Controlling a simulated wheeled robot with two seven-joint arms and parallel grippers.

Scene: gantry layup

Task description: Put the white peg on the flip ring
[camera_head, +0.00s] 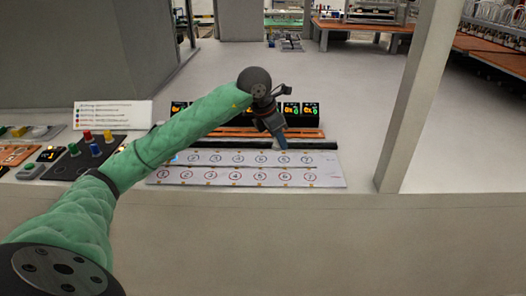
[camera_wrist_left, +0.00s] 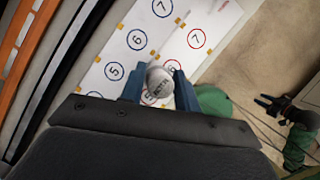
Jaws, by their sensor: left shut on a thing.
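My left gripper (camera_head: 278,140) is over the right part of the numbered white board (camera_head: 205,176). In the left wrist view, its two blue fingers (camera_wrist_left: 158,92) are shut on a pale grey-white round peg (camera_wrist_left: 158,82) with dark marks on its top. The peg covers part of the board near the red circles 5 and 6. The board has a row of blue circles (camera_wrist_left: 114,71) and a row of red circles (camera_wrist_left: 196,38). I cannot tell which mark is the flip ring, nor whether the peg touches the board. A dark gripper (camera_wrist_left: 282,108), apparently my right one, shows small at the right.
A dark panel with coloured pegs (camera_head: 95,150) lies left of the board. A white sign (camera_head: 113,114) stands behind it. Dark displays with lit digits (camera_head: 291,112) and an orange strip (camera_head: 232,131) are behind the board. A pale post (camera_head: 412,100) rises at the right.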

